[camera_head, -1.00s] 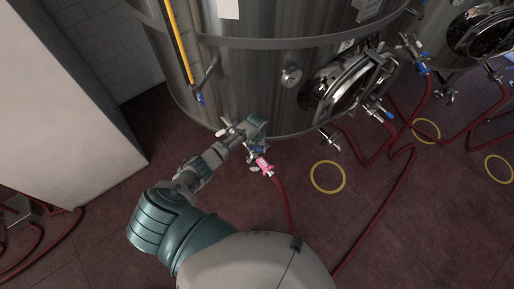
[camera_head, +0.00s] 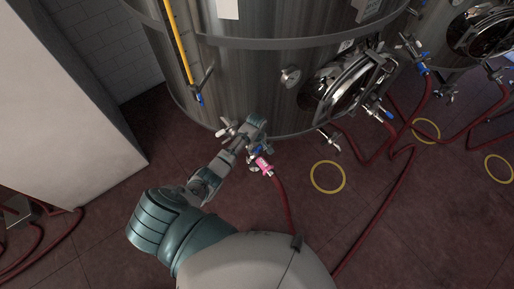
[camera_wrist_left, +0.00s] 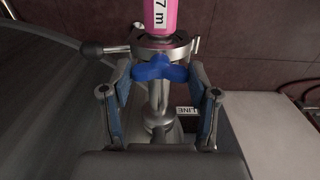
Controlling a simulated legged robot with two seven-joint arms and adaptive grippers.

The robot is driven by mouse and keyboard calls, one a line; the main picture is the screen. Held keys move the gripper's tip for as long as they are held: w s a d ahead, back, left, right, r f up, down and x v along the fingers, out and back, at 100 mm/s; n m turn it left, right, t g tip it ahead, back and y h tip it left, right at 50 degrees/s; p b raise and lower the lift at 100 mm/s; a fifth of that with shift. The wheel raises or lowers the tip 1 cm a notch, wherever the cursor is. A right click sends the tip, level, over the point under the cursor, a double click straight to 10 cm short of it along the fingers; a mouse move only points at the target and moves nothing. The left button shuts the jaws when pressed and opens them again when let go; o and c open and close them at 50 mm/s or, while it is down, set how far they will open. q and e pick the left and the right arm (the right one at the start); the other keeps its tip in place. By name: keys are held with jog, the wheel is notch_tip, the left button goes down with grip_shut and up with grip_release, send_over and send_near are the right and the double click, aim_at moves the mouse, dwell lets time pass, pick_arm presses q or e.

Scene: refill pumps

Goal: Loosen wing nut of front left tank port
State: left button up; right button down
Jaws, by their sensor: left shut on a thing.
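The steel tank (camera_head: 245,75) stands in front of me, with its front left port low on its side. My left gripper (camera_head: 254,143) is at that port, next to the pink hose end (camera_head: 263,165). In the left wrist view the blue wing nut (camera_wrist_left: 160,69) sits between the two fingers of my left gripper (camera_wrist_left: 160,78), which is shut on it. The pink hose end (camera_wrist_left: 160,15) and the steel clamp ring (camera_wrist_left: 180,47) lie just beyond the nut. The port pipe (camera_wrist_left: 158,105) runs below it. In the head view the nut is largely hidden by the gripper. My right gripper is not in view.
A red hose (camera_head: 280,200) runs from the port across the floor. A round hatch (camera_head: 345,88) and another valve (camera_head: 328,139) are to the right. Yellow floor rings (camera_head: 327,191) lie right of the hose. A white block (camera_head: 60,100) stands at left.

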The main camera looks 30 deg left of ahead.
aim_at(257, 148)
pick_arm(q)
jog(key=shift+w+a+r, duration=0.15)
jog(key=shift+w+r, duration=0.1)
jog(key=shift+w, duration=0.05)
jog(key=o, duration=1.1)
jog(key=shift+o, duration=0.3)
jog(key=shift+s+f, duration=0.1)
jog(key=shift+f, duration=0.05)
notch_tip(257, 148, up, 12)
jog(key=shift+f, duration=0.1)
